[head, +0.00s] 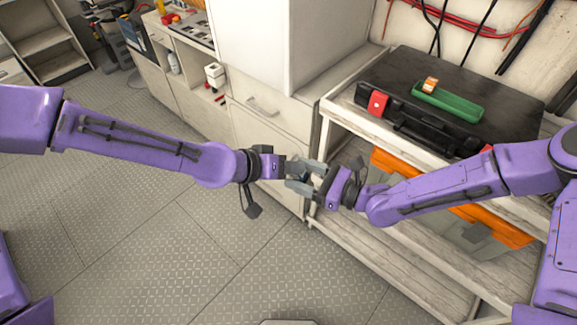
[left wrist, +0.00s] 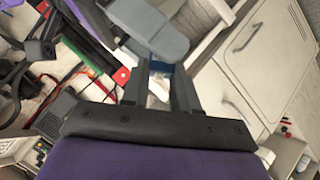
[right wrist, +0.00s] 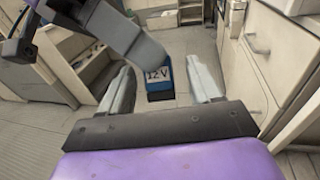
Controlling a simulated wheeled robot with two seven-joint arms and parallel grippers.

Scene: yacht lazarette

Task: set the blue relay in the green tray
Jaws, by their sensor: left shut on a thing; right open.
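The blue relay (right wrist: 159,92), with a white "12 V" label, is shut in my left gripper (head: 297,172). In the left wrist view only a bit of blue shows between the fingers (left wrist: 168,72). My right gripper (right wrist: 163,88) is open, facing the left one, with the relay seen between its two fingers; I cannot tell whether they touch it. The grippers hide most of the relay in the head view. The green tray (head: 462,106) lies on a black case at the right, with an orange and white block (head: 430,85) in its left end.
An orange-rimmed grey bin (head: 490,238) sits on the shelf below. White cabinets (head: 262,125) stand behind the grippers. The floor at left is clear.

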